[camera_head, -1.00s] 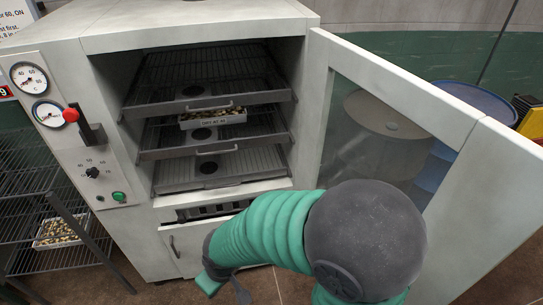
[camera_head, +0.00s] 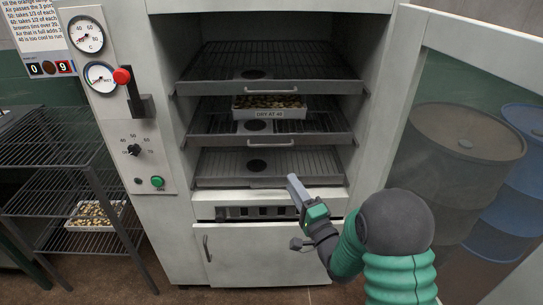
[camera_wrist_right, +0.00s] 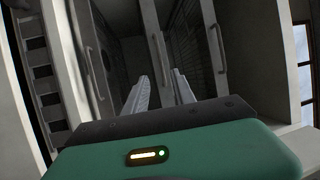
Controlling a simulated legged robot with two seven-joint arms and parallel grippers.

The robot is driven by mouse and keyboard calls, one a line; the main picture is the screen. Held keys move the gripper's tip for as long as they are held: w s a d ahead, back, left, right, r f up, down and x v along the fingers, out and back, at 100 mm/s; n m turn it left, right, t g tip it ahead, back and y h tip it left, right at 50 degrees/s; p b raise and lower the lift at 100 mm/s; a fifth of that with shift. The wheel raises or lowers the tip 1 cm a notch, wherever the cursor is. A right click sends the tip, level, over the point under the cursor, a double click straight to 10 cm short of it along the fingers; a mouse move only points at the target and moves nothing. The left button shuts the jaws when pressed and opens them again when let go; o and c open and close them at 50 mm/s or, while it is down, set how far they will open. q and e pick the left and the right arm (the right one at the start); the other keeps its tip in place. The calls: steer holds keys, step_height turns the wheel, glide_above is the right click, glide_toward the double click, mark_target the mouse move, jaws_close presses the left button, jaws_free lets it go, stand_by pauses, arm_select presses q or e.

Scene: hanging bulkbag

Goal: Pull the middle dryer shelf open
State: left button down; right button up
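The dryer holds a stack of three dark wire shelves. The middle shelf (camera_head: 215,125) is in the cabinet and carries a small tray of pale pieces labelled "DRY AT 40" (camera_head: 270,112). Its front bar has a curved handle (camera_head: 270,142). My right gripper (camera_head: 295,185) is in front of the cabinet, below the middle handle and over the bottom shelf's front edge, apart from the middle handle. In the right wrist view its two fingers (camera_wrist_right: 162,90) stand apart and empty, and a shelf handle (camera_wrist_right: 160,52) shows beyond them. My left gripper is out of view.
The top shelf (camera_head: 270,65) and bottom shelf (camera_head: 215,168) sit above and below. The dryer door (camera_head: 480,45) stands open at right, with barrels (camera_head: 465,140) behind it. A control panel (camera_head: 130,150) and wire rack (camera_head: 50,145) are at left. A lower cabinet door (camera_head: 255,260) is below.

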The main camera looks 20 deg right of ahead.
steer(key=x, duration=1.5)
steer(key=shift+w+d, duration=0.2)
steer(key=shift+w, duration=0.25)
steer(key=shift+d, duration=0.1)
steer(key=shift+f, duration=0.1)
jaws_close()
steer(key=shift+s+f, duration=0.1)
steer(key=shift+f, duration=0.05)
